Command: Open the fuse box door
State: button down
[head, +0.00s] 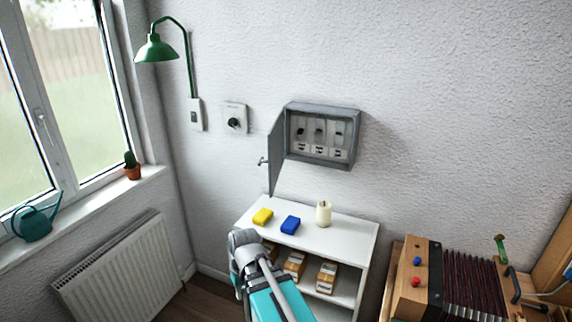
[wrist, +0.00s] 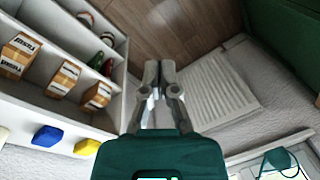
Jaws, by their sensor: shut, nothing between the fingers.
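The grey fuse box (head: 322,135) hangs on the white wall. Its door (head: 276,154) stands wide open, swung out to the left on the box's left side, with a small handle (head: 263,161) near its free edge. The switches (head: 318,132) inside the box are in plain view. My gripper shows in the wrist view (wrist: 159,74) with its two fingers together and nothing between them. In the head view my arm is low, in front of the shelf and below the fuse box, clear of the door.
A white shelf (head: 345,235) below the box carries a yellow block (head: 262,216), a blue block (head: 290,225) and a candle (head: 323,213). A green lamp (head: 156,49) and a dial (head: 234,120) are left of the box. A radiator (head: 115,272) stands at left.

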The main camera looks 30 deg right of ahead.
jog(key=w+d+r+n+t+y+p, duration=0.1)
jog(key=w+d+r+n+y+p, duration=0.15)
jog(key=w+d+r+y, duration=0.45)
jog(key=n+t+y+p, duration=0.3)
jog(key=n+t+y, duration=0.4)
jog(key=n+t, duration=0.15)
send_near(273, 164)
jog(key=v, duration=0.8)
jog(key=shift+w, duration=0.2)
jog(key=shift+a+f, duration=0.1)
jog(key=x, duration=1.4)
jog(key=shift+w, duration=0.1)
jog(key=shift+m+t, duration=0.25)
jog(key=shift+m, duration=0.05)
